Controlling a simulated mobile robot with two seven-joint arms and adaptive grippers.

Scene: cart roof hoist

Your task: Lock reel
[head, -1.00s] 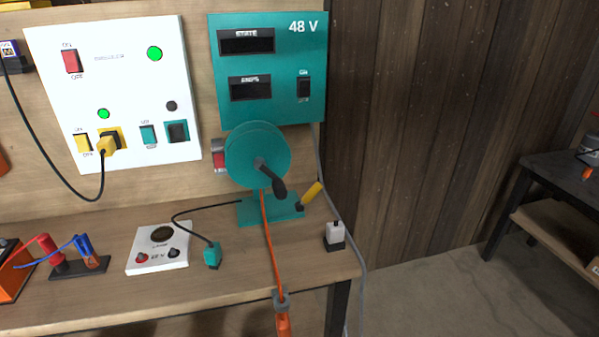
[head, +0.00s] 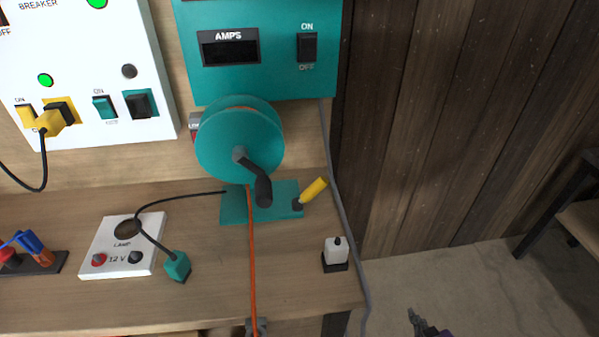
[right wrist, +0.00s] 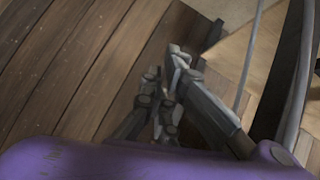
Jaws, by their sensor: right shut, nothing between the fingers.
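The teal reel (head: 240,143) stands on the bench with a dark crank (head: 254,178) on its face, the crank pointing down and right. An orange cord (head: 252,260) runs down from it over the bench's front edge. A lever with a yellow handle (head: 315,189) rises from the right end of the reel's teal base (head: 234,207), tilted to the right. My right gripper (head: 417,318) just enters the head view at the bottom, right of the bench and well apart from the reel. In the right wrist view the gripper (right wrist: 176,62) is shut and empty.
A small white block-like switch (head: 336,251) stands near the bench's right end. A grey cable (head: 344,220) hangs beside that end. A white lamp box (head: 124,249) and a teal plug (head: 177,267) lie at left. The floor (head: 400,270) right of the bench is clear.

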